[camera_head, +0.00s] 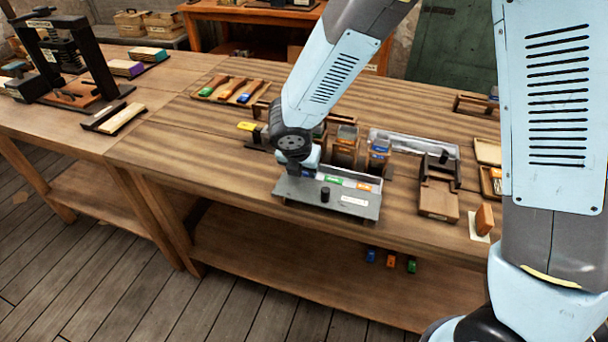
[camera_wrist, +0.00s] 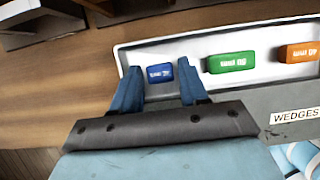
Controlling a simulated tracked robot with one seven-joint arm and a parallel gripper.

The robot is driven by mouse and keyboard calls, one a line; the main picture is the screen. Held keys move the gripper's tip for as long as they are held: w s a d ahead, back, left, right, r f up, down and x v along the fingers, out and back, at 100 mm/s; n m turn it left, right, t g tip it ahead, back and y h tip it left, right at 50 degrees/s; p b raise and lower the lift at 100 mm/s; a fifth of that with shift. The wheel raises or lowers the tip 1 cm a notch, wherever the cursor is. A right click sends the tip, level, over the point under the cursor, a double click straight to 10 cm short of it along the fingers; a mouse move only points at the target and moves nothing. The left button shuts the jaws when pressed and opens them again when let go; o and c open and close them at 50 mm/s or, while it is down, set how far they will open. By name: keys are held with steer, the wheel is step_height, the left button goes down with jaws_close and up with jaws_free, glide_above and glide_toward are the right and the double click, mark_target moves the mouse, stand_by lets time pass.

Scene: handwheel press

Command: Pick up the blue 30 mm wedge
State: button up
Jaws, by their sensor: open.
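The blue wedge (camera_wrist: 160,73) lies in the left part of a pale tray in the wrist view. My gripper (camera_wrist: 159,68) is open above the tray, with one finger on each side of the blue wedge. I cannot tell whether the fingers touch it. A green wedge (camera_wrist: 231,62) and an orange wedge (camera_wrist: 299,52) lie in a row to its right. The tray's grey front carries a WEDGES label (camera_wrist: 296,115). In the head view my gripper (camera_head: 300,167) is over the left end of the wedge tray (camera_head: 322,200) and mostly hides the blue wedge.
The tray stands near the front edge of the wooden workbench (camera_head: 225,150). Wooden holders (camera_head: 345,148) stand close behind it. A wooden block fixture (camera_head: 438,195) is to the right. Several small coloured pieces (camera_head: 391,261) sit on the lower shelf. A black press (camera_head: 90,55) stands at the left.

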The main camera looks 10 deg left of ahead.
steer(key=c, duration=0.8)
